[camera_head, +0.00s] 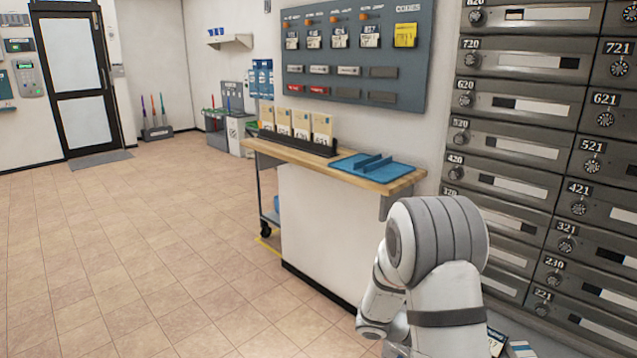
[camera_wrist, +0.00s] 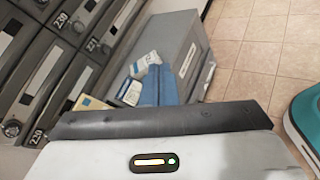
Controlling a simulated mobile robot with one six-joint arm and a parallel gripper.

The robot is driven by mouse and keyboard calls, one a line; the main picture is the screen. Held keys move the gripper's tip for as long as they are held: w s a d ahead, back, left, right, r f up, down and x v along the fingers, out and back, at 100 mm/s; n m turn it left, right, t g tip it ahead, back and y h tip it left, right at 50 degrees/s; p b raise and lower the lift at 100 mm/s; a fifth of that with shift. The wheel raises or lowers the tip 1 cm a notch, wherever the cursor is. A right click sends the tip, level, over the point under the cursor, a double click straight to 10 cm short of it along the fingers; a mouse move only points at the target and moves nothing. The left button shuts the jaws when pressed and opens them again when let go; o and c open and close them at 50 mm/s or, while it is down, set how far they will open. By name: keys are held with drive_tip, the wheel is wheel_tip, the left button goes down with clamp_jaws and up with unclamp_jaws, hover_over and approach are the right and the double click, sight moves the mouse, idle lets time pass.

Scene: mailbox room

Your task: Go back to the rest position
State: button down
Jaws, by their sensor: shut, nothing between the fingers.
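I cannot tell how far the fingertips are above the bin's contents. In the head view my white and grey arm is bent at the lower right, and my gripper is hidden there.
Mailboxes (camera_head: 520,103) line the wall close to my arm on the right. A wooden counter (camera_head: 290,155) carries a blue tray (camera_head: 375,168) and a black rack (camera_head: 297,142) of envelopes. Open tiled floor (camera_head: 130,250) lies left, toward a glass door (camera_head: 80,75).

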drive_tip(key=s+a+r+m+t+y+p, duration=0.1)
drive_tip(key=s+a+r+m+y+p, duration=0.3)
drive_tip(key=r, duration=0.6)
drive_tip(key=s+a+r+m+t+y+p, duration=0.1)
drive_tip(key=s+a+r+m+y+p, duration=0.3)
drive_tip(key=s+r, duration=0.5)
drive_tip(key=s+a+r+m+t+y+p, duration=0.1)
drive_tip(key=s+a+r+m+y+p, duration=0.2)
drive_tip(key=r, duration=0.8)
drive_tip(key=s+a+y+p, duration=0.2)
drive_tip(key=s+a+p, duration=0.1)
drive_tip(key=a+p, duration=0.1)
drive_tip(key=shift+s+a+r+m+y+p, duration=0.25)
drive_tip(key=shift+a+m+y+p, duration=0.15)
drive_tip(key=shift+p, duration=0.3)
